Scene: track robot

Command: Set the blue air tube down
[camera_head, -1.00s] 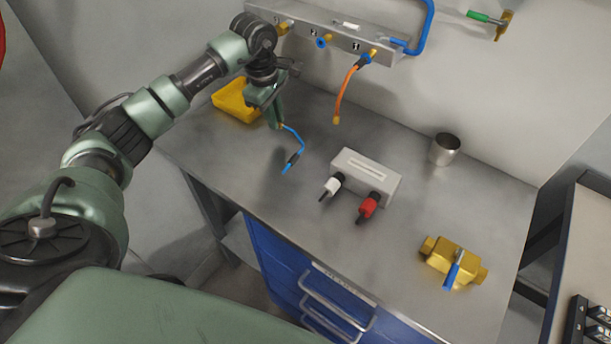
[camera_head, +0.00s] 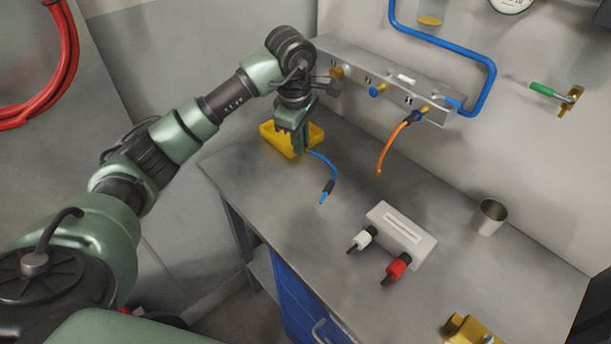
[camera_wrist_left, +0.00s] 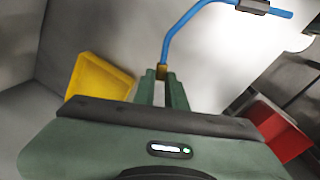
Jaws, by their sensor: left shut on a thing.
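The blue air tube (camera_head: 326,161) is a short bent tube with a black fitting near its lower, free end. My left gripper (camera_head: 304,150) is shut on its upper end, in front of the yellow bin at the back left of the bench. In the left wrist view the tube (camera_wrist_left: 178,32) rises from a small brass-coloured end between the fingertips of my left gripper (camera_wrist_left: 162,78) and bends right to the black fitting. I cannot tell whether the free end touches the bench top (camera_head: 300,205). My right gripper is not in view.
The yellow bin (camera_head: 283,143) also shows in the left wrist view (camera_wrist_left: 97,75). A manifold (camera_head: 388,84) on the wall carries an orange hose (camera_head: 390,145). A grey box (camera_head: 403,232) with white and red connectors and a metal cup (camera_head: 489,217) stand further right. Bench between tube and box is clear.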

